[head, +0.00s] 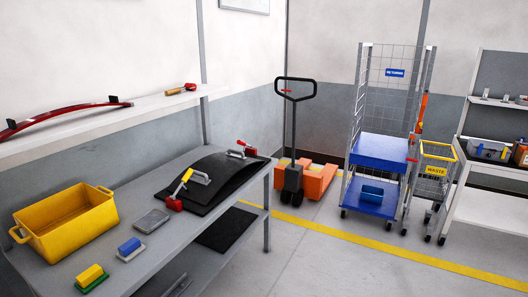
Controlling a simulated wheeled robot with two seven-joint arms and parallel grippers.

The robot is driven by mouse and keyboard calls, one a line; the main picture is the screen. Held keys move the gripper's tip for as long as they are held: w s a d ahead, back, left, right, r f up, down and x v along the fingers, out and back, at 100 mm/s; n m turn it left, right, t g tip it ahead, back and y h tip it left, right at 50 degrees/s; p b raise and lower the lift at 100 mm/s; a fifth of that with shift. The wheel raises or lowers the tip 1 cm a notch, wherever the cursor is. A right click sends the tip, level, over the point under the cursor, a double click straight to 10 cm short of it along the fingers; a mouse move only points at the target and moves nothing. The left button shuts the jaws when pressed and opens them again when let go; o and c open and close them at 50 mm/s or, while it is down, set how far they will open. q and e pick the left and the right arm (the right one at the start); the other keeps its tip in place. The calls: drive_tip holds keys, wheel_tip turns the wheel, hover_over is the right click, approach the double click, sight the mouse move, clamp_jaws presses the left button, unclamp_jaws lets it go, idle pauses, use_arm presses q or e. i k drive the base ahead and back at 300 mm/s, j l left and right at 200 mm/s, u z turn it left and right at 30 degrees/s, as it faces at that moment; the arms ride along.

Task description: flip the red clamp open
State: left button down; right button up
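A clamp with a red handle (247,148) sits at the far edge of a black curved panel (210,166) on the grey workbench (150,262). Its handle slants up to the left, beside a small silver bracket (235,154). A second clamp with a yellow handle (183,181) and a red block (173,204) at its foot stands at the panel's near left edge, by another silver bracket (201,178). The clamps are small here, and I cannot tell whether either is open or closed. Neither of my grippers is in view.
The bench also holds a yellow bin (66,228), a grey block (151,220), a blue-topped brush (130,247) and a yellow-topped one (90,276). A shelf (110,122) hangs above its back. An orange pallet jack (317,183) and a returns cart (378,152) stand beyond open floor.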

sight(239, 142)
drive_tip(key=i+z, duration=0.1)
drive_tip(key=i, duration=0.4)
drive_tip(key=i+j+z, duration=0.1)
drive_tip(key=i, duration=0.45)
drive_tip(key=i+j, duration=0.1)
drive_tip(key=i, duration=0.4)
drive_tip(key=i+j+z, duration=0.15)
drive_tip(key=i, duration=0.35)
drive_tip(key=i+j+z, duration=0.2)
drive_tip(key=i, duration=0.15)
drive_tip(key=i+j+z, duration=0.2)
drive_tip(key=i, duration=0.15)
drive_tip(key=l, duration=0.1)
